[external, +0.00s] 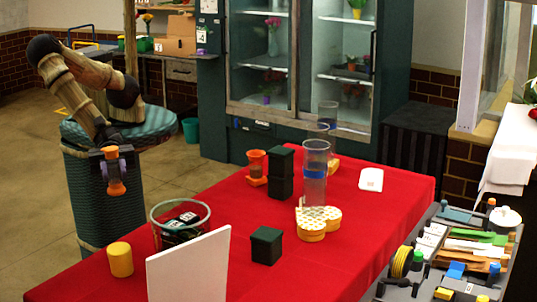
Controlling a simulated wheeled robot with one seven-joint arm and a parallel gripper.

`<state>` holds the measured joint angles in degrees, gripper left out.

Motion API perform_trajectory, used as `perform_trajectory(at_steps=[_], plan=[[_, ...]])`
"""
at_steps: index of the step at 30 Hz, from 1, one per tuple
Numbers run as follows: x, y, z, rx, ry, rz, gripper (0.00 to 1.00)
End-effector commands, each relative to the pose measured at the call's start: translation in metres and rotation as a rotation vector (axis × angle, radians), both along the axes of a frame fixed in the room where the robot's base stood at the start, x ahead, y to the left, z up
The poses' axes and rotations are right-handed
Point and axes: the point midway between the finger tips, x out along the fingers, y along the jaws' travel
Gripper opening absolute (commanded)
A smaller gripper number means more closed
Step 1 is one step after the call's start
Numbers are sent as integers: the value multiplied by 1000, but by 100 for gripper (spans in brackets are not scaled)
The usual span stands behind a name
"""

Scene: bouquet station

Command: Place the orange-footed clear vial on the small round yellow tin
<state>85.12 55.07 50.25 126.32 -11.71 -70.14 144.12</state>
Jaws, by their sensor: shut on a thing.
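My gripper (114,171) is at the left, beyond the table's left edge and above the floor. It is shut on a small vial with an orange foot (117,188) and an orange upper end; the jaws hide part of its middle. A plain yellow cylinder (120,260) stands at the table's near left. The gripper is well apart from all of these.
A tool tray (440,285) is at right. Bare cloth lies right of the tins.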

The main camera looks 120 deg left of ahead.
Motion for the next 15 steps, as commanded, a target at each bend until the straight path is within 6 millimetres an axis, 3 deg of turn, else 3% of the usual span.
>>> perform_trajectory(at_steps=[3,9,15], plan=[[-15,-13,-2,1,-1,-24,0],[-12,-10,-35,3,0,-19,0],[-12,-10,-50,-1,-1,-19,0]])
